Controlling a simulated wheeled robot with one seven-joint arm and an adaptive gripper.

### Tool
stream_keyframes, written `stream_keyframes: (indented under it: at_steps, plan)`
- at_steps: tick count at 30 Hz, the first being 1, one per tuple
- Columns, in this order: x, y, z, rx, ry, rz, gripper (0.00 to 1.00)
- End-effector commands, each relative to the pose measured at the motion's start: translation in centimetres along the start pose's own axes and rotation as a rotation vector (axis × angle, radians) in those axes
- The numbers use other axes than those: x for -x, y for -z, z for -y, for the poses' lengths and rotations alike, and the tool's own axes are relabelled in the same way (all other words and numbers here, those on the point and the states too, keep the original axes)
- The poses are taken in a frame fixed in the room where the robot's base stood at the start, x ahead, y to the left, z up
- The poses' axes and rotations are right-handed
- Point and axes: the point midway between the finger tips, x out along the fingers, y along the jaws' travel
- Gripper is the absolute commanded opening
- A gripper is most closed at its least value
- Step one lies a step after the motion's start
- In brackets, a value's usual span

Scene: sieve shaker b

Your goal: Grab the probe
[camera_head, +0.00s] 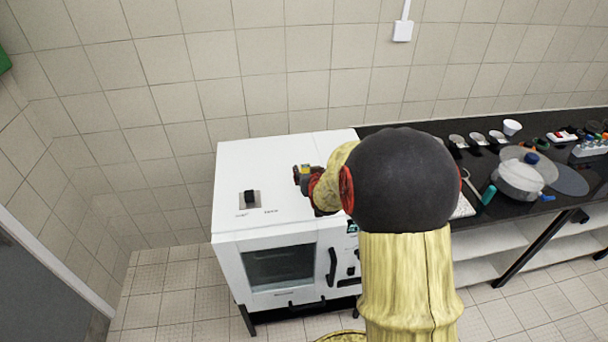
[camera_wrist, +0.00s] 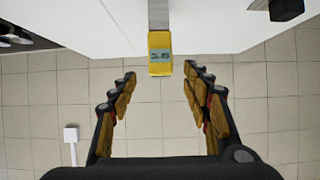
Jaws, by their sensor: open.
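The probe (camera_wrist: 160,55) is a small yellow block with a grey display, in the upper middle of the wrist view. A grey metal strip lies directly above it in that view. My gripper (camera_wrist: 160,74) is open, with one finger to each side of the probe's lower end. No contact between fingers and probe shows. In the head view my gripper (camera_head: 304,178) is over the top of the white machine (camera_head: 280,215). My own arm hides part of that area, and the probe is hard to make out there.
A black knob (camera_head: 250,196) stands on the machine's top, left of my gripper. To the right, a black bench (camera_head: 480,170) holds a pot with a glass lid (camera_head: 520,178), a white bowl (camera_head: 512,127) and several small items. A tiled wall stands behind.

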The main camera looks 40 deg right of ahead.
Motion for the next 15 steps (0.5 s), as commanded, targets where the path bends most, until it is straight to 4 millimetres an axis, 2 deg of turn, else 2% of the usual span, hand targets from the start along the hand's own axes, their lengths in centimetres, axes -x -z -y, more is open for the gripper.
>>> stream_keyframes:
  at_steps: [15]
  plan:
    - [-5.2, 0.3, 0.2, 0.0, 0.0, 0.002, 0.48]
